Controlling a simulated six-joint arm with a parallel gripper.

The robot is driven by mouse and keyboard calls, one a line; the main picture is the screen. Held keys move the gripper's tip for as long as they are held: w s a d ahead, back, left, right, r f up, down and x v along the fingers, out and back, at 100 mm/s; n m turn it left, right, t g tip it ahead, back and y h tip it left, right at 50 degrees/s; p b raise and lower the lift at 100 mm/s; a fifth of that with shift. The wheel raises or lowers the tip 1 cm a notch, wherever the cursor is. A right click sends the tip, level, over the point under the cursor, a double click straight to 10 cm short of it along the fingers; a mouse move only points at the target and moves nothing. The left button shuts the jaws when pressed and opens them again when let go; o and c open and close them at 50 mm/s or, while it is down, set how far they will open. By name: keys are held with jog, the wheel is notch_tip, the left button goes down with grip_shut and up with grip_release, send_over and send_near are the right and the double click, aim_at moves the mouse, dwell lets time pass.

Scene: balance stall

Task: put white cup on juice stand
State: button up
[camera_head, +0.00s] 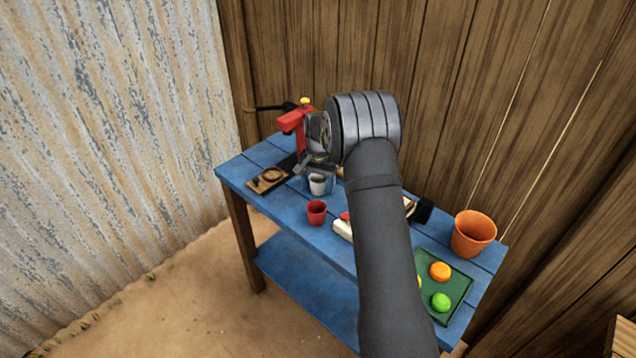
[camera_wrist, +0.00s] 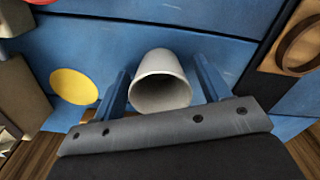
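The white cup (camera_head: 318,184) stands on the blue table, below my gripper (camera_head: 317,168) in the head view. In the wrist view the white cup (camera_wrist: 160,85) sits between the two blue fingers of my gripper (camera_wrist: 164,82), its mouth towards the camera. The fingers are apart, with a visible gap on each side of the cup. A wooden stand with a round ring (camera_head: 268,179), which looks like the juice stand, lies on the table left of the cup. Part of it shows at the right edge of the wrist view (camera_wrist: 281,58).
A red press (camera_head: 293,122) stands behind the cup. A red cup (camera_head: 316,212) stands in front. An orange pot (camera_head: 473,234) and a green tray (camera_head: 458,286) with orange and green balls are at the right. My arm hides the table's middle. A yellow disc (camera_wrist: 73,86) shows left in the wrist view.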

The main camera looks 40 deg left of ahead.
jog(key=shift+r, duration=0.1)
notch_tip(320, 180, up, 12)
dwell(0.6)
notch_tip(320, 180, down, 12)
notch_tip(320, 180, up, 2)
jog(key=shift+r, duration=0.95)
